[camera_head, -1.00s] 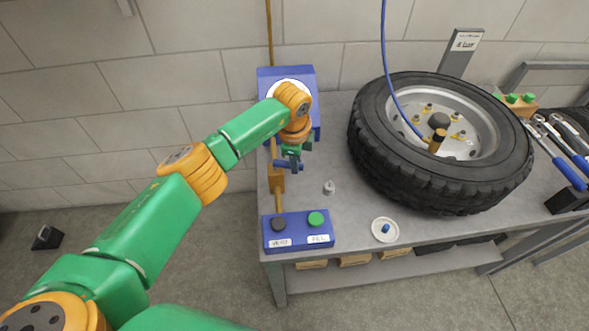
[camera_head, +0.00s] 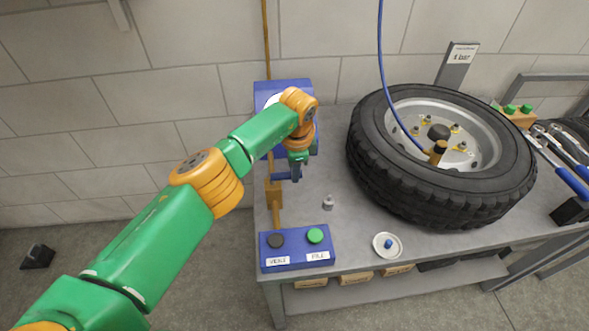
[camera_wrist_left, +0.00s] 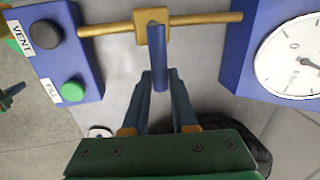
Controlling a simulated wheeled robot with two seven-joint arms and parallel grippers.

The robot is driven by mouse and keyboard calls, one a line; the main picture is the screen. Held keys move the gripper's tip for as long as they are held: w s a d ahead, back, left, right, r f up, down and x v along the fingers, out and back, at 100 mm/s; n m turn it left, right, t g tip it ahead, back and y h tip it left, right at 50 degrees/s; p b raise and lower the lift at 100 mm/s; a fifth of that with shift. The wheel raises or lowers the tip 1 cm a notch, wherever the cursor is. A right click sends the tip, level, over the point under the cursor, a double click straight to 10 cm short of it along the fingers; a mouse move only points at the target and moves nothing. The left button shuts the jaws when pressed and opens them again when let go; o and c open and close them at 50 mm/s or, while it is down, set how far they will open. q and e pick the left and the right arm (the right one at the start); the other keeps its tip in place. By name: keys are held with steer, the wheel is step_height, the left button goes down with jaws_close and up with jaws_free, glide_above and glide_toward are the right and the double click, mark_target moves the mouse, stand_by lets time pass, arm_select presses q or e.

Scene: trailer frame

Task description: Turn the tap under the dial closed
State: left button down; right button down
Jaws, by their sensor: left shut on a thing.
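The tap is a brass block (camera_wrist_left: 152,22) on a brass pipe (camera_wrist_left: 205,19), with a blue lever (camera_wrist_left: 159,60) standing crosswise to the pipe. In the head view the tap's block (camera_head: 274,191) sits below the blue dial box (camera_head: 264,93), and my arm hides much of the dial. The dial's white face (camera_wrist_left: 292,58) shows at the right of the wrist view. My left gripper (camera_head: 296,174) is shut on the lever; its fingers (camera_wrist_left: 161,82) lie on both sides of the lever's free end in the wrist view. My right gripper is not in view.
A blue box with VENT and FILL buttons (camera_head: 297,257) stands at the bench's front left. A small metal piece (camera_head: 328,203) and a white dish (camera_head: 388,234) lie nearby. A large tyre (camera_head: 415,190) with a blue hose (camera_head: 390,85) fills the middle.

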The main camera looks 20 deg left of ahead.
arm_select(q)
steer(key=c, duration=0.7)
jaws_free()
step_height(320, 180, up, 7)
steer(key=s, duration=0.1)
steer(key=shift+d+b, duration=0.3)
steer(key=shift+b, duration=0.05)
steer(key=shift+s, duration=0.1)
